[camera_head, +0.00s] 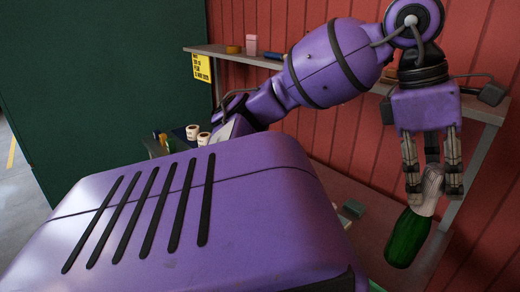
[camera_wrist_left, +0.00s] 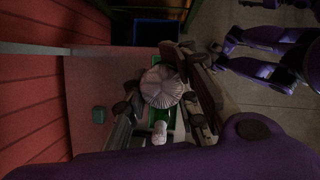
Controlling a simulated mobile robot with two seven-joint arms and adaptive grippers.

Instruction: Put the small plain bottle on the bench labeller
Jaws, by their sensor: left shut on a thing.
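My left gripper (camera_head: 433,192) hangs at the right of the head view, fingers down, shut on a green bottle. The bottle's pale upper part (camera_head: 431,184) is between the fingers. Its dark green body (camera_head: 408,239) hangs below, leaning down to the left. In the left wrist view a pale, ribbed, rounded top (camera_wrist_left: 161,87) shows between the fingers (camera_wrist_left: 160,100), with some green below it. I cannot clearly make out the bench labeller; my arm and body hide much of the bench. My right gripper is not in view.
A shelf (camera_head: 205,48) on the red wall holds a pink box (camera_head: 252,45) and a yellowish roll (camera_head: 233,49). Pale rolls (camera_head: 192,132) stand at the far left of the bench. A small grey-green block (camera_head: 354,208) lies left of the bottle. A dark blue bin (camera_wrist_left: 157,34) shows in the wrist view.

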